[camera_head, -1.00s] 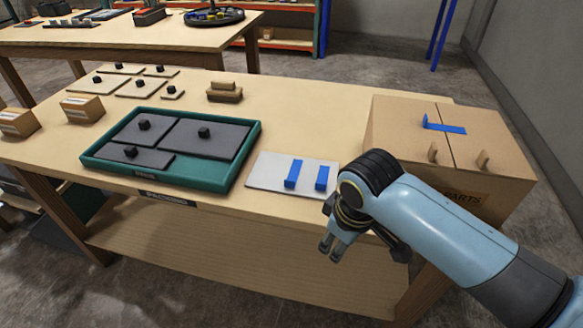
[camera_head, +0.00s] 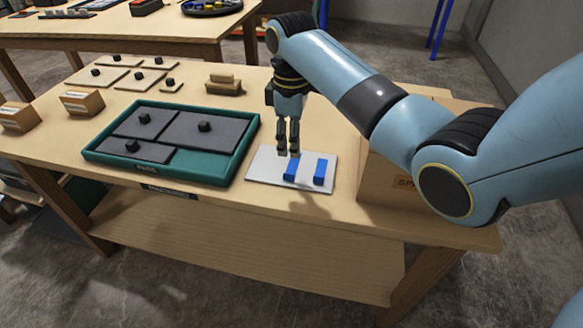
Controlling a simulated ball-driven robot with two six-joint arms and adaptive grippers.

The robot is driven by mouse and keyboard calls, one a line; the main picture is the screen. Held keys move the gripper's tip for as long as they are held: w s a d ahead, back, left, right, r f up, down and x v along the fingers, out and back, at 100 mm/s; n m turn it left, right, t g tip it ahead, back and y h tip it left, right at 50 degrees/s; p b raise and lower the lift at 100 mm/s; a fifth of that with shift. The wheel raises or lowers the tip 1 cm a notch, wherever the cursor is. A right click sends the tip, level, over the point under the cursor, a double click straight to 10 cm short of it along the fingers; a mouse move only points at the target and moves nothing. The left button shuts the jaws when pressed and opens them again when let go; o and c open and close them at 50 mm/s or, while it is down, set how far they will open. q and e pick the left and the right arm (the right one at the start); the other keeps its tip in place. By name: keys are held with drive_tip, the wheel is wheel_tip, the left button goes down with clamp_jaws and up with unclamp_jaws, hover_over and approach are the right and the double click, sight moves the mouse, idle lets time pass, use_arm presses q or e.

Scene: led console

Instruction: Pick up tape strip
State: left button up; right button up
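Two blue tape strips stand on a pale plate (camera_head: 262,168) near the front edge of the table. The left strip (camera_head: 290,173) is partly behind or just below the fingertips of my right gripper (camera_head: 288,151). The right strip (camera_head: 320,172) is clear of it. My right gripper points straight down over the plate, its two fingers slightly parted with a narrow gap. Whether the fingertips touch the left strip I cannot tell. My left gripper is not in view.
A green tray (camera_head: 222,178) with dark panels lies left of the plate. A cardboard box (camera_head: 385,188) stands to the right, mostly hidden behind my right arm. Small cartons (camera_head: 82,103), knobbed plates (camera_head: 140,80) and a stacked brown block (camera_head: 224,86) lie farther back.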

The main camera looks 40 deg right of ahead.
sight(290, 174)
drive_tip(key=f, duration=0.9)
drive_tip(key=shift+s+a, duration=0.1)
drive_tip(key=shift+a, duration=0.15)
drive_tip(key=shift+r, duration=0.1)
clamp_jaws()
